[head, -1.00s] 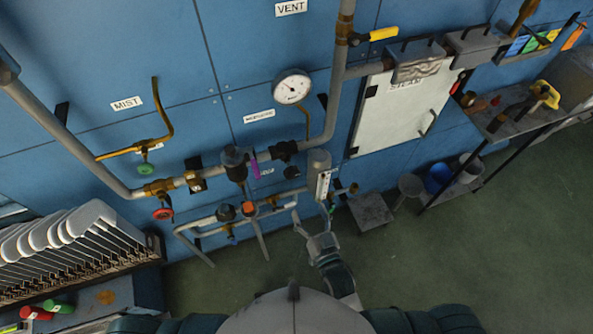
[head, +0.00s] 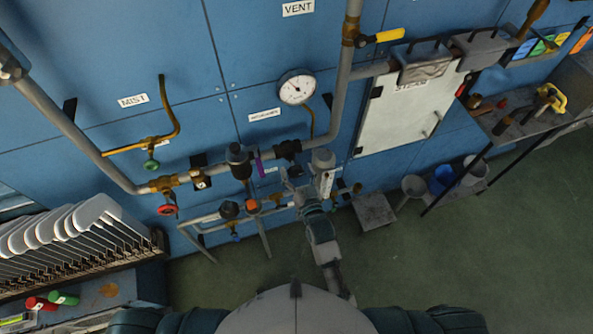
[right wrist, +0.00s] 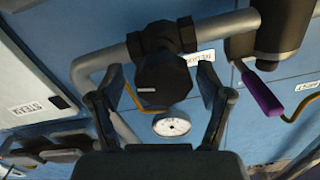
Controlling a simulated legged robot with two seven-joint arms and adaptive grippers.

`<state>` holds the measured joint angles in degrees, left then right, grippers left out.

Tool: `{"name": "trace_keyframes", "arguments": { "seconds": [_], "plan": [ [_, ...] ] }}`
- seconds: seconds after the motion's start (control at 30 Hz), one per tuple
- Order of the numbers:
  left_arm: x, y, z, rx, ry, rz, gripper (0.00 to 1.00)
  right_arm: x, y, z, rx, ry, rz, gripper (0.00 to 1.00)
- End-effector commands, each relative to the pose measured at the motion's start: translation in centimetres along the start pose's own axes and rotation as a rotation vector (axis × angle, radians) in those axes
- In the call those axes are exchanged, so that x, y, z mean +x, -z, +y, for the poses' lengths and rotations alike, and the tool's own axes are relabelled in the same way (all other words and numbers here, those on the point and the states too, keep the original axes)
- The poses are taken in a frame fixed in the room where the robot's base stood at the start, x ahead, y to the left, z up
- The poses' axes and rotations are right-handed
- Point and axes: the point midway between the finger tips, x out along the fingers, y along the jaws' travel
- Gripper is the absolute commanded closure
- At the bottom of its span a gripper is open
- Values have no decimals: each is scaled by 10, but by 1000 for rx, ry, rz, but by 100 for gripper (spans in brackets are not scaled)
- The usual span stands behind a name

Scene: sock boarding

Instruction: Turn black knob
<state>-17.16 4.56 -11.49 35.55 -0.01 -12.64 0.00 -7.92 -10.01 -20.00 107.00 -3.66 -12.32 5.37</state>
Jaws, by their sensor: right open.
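The black knob (head: 287,149) is on the grey pipe below the gauge in the head view. My right gripper (head: 298,182) is just below and in front of the knob in the head view. In the right wrist view my right gripper (right wrist: 161,84) is open, with one finger on each side of the knob and visible gaps between. Contact does not show. My left gripper is not in view.
A purple-handled valve (right wrist: 262,92) is close to the knob, beside one finger. A round white gauge (head: 297,87) is above the knob. Lower pipes with an orange knob (head: 252,206) run below left. The floor (head: 400,270) is open.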

Motion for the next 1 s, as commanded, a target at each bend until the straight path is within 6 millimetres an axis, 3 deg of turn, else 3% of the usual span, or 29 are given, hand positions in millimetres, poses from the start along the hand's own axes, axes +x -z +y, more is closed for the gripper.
{"name": "trace_keyframes", "arguments": {
  "seconds": [0.07, 0.3, 0.37, 0.6, 0.83, 0.87, 0.97, 1.0],
  "plan": [
    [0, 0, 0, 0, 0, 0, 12, 0, 0, -1, -1, 0, 0, 25],
    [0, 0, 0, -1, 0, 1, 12, 0, 0, -1, -1, 0, 0, 83],
    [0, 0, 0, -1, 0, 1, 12, 0, 0, -1, -1, 0, 0, 83],
    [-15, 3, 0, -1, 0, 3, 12, 0, 2, -3, -48, 1, -2, 83],
    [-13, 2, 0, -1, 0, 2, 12, 0, 0, -2, -53, 1, 0, 83],
    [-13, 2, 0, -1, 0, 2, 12, 0, 0, -1, -53, 1, 0, 46],
    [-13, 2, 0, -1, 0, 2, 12, 0, 0, -1, -53, 0, 0, 22],
    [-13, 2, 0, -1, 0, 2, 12, 0, 0, -1, -53, 0, 0, 22]
  ]
}}
